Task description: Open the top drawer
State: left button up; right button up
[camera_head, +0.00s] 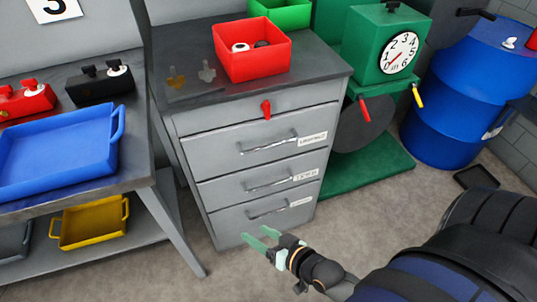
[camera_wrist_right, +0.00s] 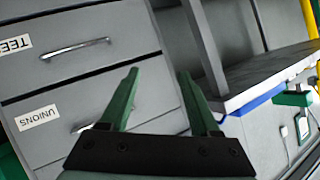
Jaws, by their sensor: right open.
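The grey drawer cabinet (camera_head: 187,150) stands in the middle of the head view. Its top drawer (camera_head: 220,149) is shut, with a bar handle (camera_head: 268,143) and a white label. A red catch (camera_head: 266,109) sits on the strip above it. My right gripper (camera_head: 262,237) is open and empty, low in front of the cabinet, below the top handle and near the bottom drawer (camera_head: 235,218). In the right wrist view its green fingers (camera_wrist_right: 158,76) are spread before the drawer fronts, partly covering a handle beside the UNIONS label (camera_wrist_right: 38,117). My left gripper is out of view.
A red bin (camera_head: 250,62) stands on the cabinet. A workbench with a blue tray (camera_head: 60,160) is at the left, a yellow tray (camera_head: 90,223) below it. A green machine with a dial (camera_head: 399,53) and a blue barrel (camera_head: 450,110) stand right. Floor before the cabinet is clear.

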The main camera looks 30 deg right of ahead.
jog(key=w+d+m+t+b, duration=0.1)
jog(key=w+m, duration=0.1)
jog(key=w+d+m+t+h+b, duration=0.1)
jog(key=d+m+b, duration=0.1)
jog(key=w+d+m+t+b, duration=0.1)
jog(key=w+m+t+b, duration=0.1)
jog(key=shift+w+d+m, duration=0.15)
jog(key=shift+w+m, duration=0.2)
jog(key=shift+m, duration=0.05)
jog(key=shift+c, duration=0.9)
jog(key=m+t+h+b, duration=0.3)
jog(key=m+h+b, duration=0.3)
jog(key=m, duration=0.5)
send_near(270, 146)
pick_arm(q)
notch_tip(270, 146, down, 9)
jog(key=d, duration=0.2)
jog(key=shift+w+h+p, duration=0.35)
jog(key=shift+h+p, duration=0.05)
pick_arm(e)
jog(key=shift+h, duration=0.4)
jog(key=x, duration=1)
jog(key=shift+w+f, duration=0.25)
jog(key=shift+w, duration=0.05)
jog(key=shift+c, duration=0.4)
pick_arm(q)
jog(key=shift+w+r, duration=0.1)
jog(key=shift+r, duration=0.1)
pick_arm(e)
grip_shut()
